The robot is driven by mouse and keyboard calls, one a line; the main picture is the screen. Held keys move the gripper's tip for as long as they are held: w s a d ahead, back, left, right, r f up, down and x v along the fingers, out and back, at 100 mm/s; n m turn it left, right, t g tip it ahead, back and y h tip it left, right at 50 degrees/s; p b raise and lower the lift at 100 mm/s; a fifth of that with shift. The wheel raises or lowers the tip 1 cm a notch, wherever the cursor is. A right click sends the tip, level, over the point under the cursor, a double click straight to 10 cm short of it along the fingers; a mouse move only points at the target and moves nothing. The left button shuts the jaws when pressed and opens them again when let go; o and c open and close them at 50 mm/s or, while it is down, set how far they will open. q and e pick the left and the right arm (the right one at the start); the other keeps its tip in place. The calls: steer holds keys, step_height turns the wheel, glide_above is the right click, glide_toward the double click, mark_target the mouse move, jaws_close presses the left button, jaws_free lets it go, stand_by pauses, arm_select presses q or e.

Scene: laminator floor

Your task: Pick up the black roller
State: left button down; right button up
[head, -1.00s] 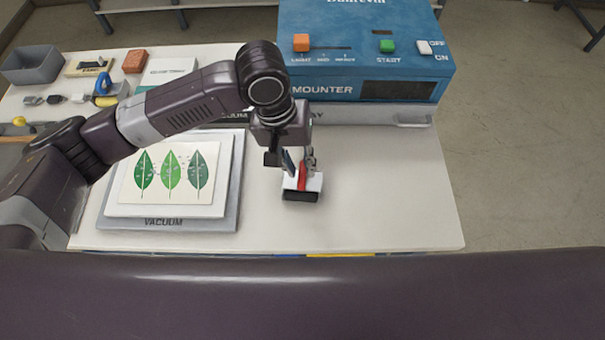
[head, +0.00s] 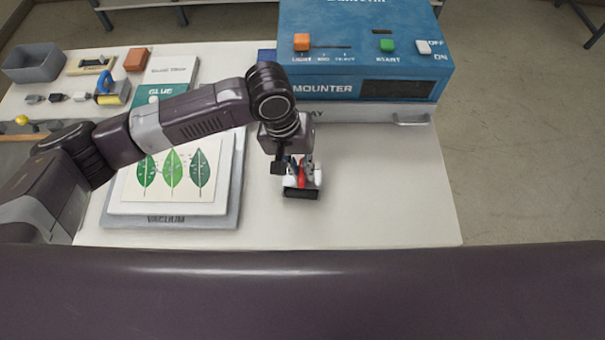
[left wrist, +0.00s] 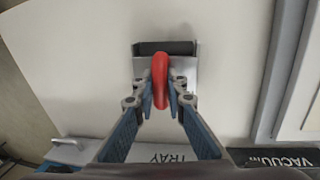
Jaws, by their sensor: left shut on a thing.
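The black roller (head: 300,194) has a pale metal frame and an upright red handle, and sits at the middle of the table. In the left wrist view its dark roller (left wrist: 166,48) shows beyond the red handle. My left gripper (head: 300,170) comes down from above and is shut on the red handle (left wrist: 160,80), with a blue-padded finger on each side. I cannot tell whether the roller touches the table. My right gripper is not in view.
A board marked VACUUM (head: 170,220) with a leaf print (head: 172,174) lies to the left. The blue mounter (head: 365,50) stands behind, with its tray (head: 370,114) in front. The right table is clear.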

arm_select(q)
steer(key=shift+d, duration=0.1)
steer(key=shift+r, duration=0.4)
step_height(320, 180, up, 19)
steer(key=b, duration=0.2)
steer(key=c, duration=2.7)
jaws_free()
steer(key=shift+r, duration=0.1)
jaws_close()
